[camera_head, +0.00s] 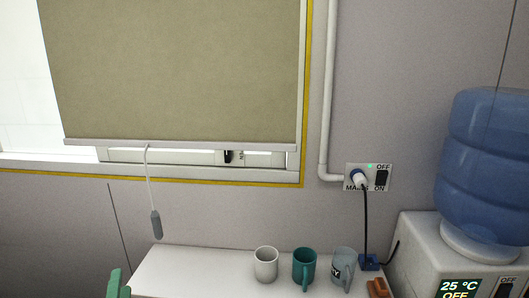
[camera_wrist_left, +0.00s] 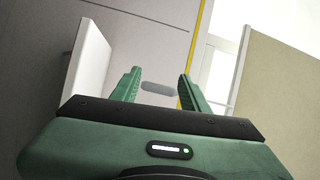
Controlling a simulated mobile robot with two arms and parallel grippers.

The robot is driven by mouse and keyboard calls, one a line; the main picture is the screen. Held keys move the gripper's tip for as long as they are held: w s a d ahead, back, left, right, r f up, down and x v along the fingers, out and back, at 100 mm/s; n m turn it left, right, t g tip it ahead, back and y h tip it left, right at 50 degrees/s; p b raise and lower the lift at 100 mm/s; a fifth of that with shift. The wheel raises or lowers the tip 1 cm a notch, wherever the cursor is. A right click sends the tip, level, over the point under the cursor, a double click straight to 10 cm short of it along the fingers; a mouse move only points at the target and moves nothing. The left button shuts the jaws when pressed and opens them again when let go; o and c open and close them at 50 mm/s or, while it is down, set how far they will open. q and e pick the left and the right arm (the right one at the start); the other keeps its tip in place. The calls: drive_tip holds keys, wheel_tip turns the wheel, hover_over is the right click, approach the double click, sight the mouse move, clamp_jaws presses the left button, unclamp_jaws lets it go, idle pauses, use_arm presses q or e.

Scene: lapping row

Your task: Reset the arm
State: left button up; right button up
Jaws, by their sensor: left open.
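My left gripper (camera_head: 118,285) shows only as a green piece at the bottom left edge of the head view, left of the white shelf. In the left wrist view the gripper (camera_wrist_left: 160,73) has its two green fingers apart, with nothing held between them. A grey cord pull (camera_wrist_left: 158,89) appears between the fingers there, beyond them. In the head view the cord pull (camera_head: 156,224) hangs free on its cord below the beige roller blind (camera_head: 175,70), apart from the gripper. My right gripper is in neither view.
A white shelf (camera_head: 200,268) holds a white mug (camera_head: 265,265), a teal mug (camera_head: 304,268) and a grey mug (camera_head: 342,268). A water dispenser (camera_head: 430,255) with a blue bottle (camera_head: 485,165) stands at right. A wall switch (camera_head: 381,179) has a plugged-in cable.

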use_arm(q)
drive_tip(key=s+d+f+n+g+h, duration=0.25)
drive_tip(key=s+f+n+g, duration=0.55)
drive_tip(key=s+f, duration=0.55)
drive_tip(key=s+d+f+n+g+h, duration=0.1)
drive_tip(key=s+d+f+g+h, duration=0.15)
drive_tip(key=s+d, duration=0.35)
drive_tip(key=s+d+f+n+g+h, duration=0.1)
drive_tip(key=s+d+f+g+h, duration=0.2)
drive_tip(key=s, duration=0.6)
wheel_tip(320, 180, down, 25)
drive_tip(key=s+d+g+y, duration=0.1)
drive_tip(key=s+d+g, duration=0.1)
drive_tip(key=s+a+f, duration=0.3)
drive_tip(key=s+f, duration=1.3)
drive_tip(key=shift+s+a+f+g, duration=0.15)
drive_tip(key=shift+s+a+g, duration=0.05)
drive_tip(key=shift+s+g, duration=0.15)
drive_tip(key=shift+w, duration=0.1)
